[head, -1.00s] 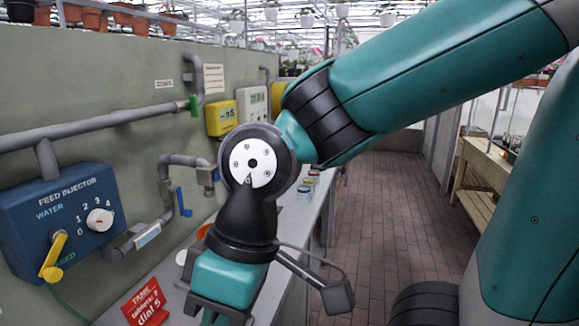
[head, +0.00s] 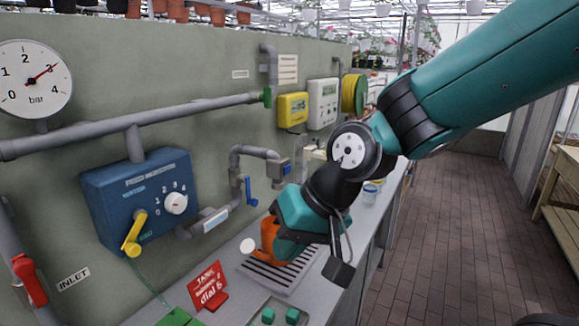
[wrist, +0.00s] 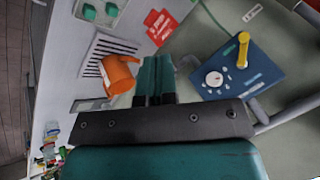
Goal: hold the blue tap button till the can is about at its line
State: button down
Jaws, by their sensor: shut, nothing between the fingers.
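The orange can (head: 268,238) stands on a slatted drip tray (head: 262,277) on the bench, partly hidden behind my gripper (head: 285,250). In the wrist view the can (wrist: 118,74) lies just left of my gripper's fingers (wrist: 156,75), which are shut and empty. No line on the can can be made out. A blue lever (head: 250,191) hangs from the pipe on the wall behind the can.
A blue feed injector box (head: 140,195) with a yellow lever (head: 133,235) is on the wall at left. Small tubs (head: 370,192) stand farther along the bench.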

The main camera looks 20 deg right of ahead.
aim_at(287, 169)
jog(key=w+d+m+t+h+p, duration=0.2)
jog(key=w+d+m+t+h, duration=0.3)
jog(key=w+d+m, duration=1.1)
jog(key=w+d+t, duration=0.1)
jog(key=d+t, duration=0.1)
jog(key=d, duration=0.2)
jog(key=shift+w+d+f+t, duration=0.25)
jog(key=shift+d+f+t, duration=0.1)
jog(key=shift+d+t, duration=0.05)
jog(key=w+a+p, duration=0.2)
jog(key=w+a, duration=0.3)
jog(key=w, duration=0.2)
jog(key=shift+w, duration=0.15)
dwell(0.7)
jog(key=shift+w+a, duration=0.25)
jog(key=shift+w+a, duration=0.2)
jog(key=shift+w, duration=0.15)
dwell(3.4)
